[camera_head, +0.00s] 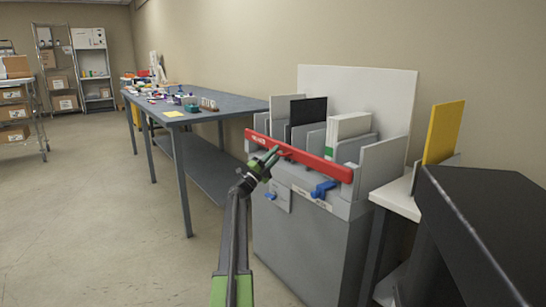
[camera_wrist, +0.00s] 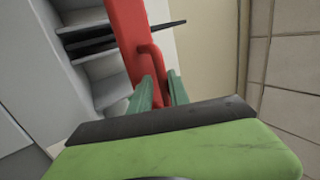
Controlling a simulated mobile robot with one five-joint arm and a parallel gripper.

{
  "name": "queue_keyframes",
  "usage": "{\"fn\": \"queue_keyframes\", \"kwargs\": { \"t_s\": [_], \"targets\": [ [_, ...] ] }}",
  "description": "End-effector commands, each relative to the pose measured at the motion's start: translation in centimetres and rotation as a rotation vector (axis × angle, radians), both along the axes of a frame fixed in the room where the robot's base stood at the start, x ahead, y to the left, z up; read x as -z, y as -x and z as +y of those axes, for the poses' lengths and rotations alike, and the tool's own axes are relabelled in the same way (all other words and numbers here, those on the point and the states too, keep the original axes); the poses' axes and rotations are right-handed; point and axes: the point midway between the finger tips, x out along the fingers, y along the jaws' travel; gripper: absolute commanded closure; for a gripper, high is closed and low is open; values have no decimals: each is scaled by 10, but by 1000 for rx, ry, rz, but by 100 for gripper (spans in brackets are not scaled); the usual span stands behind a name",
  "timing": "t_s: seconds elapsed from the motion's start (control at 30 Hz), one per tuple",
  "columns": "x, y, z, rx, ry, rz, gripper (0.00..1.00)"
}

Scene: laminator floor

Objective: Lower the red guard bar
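The red guard bar (camera_head: 315,162) runs across the front of the grey machine (camera_head: 310,235), at the height of the upright panels' lower part. It is raised above the machine's front ledge and slopes slightly down to the right in the head view. In the wrist view the bar (camera_wrist: 128,35) has a bent red handle (camera_wrist: 156,62). My gripper (camera_head: 273,153) is at the bar's left-middle part. In the wrist view its green fingers (camera_wrist: 160,92) lie on either side of the handle's lower end. Whether they press on it is not clear.
Slots behind the bar hold a black panel (camera_head: 308,112) and a white block (camera_head: 347,128). A blue lever (camera_head: 323,189) is on the machine's front. A yellow panel (camera_head: 443,132) stands at right, near a dark cabinet (camera_head: 490,225). A cluttered workbench (camera_head: 225,104) is at left; floor there is free.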

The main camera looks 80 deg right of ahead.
Motion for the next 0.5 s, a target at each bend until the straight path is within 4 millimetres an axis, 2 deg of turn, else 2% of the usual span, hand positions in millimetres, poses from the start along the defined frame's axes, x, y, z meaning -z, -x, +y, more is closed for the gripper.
{"fn": "queue_keyframes", "kwargs": {
  "t_s": [0.33, 0.5],
  "targets": [
    [3, -2, 3, -1, 1, -1, 78],
    [23, -16, 23, -3, 2, -1, 78]
  ]
}}
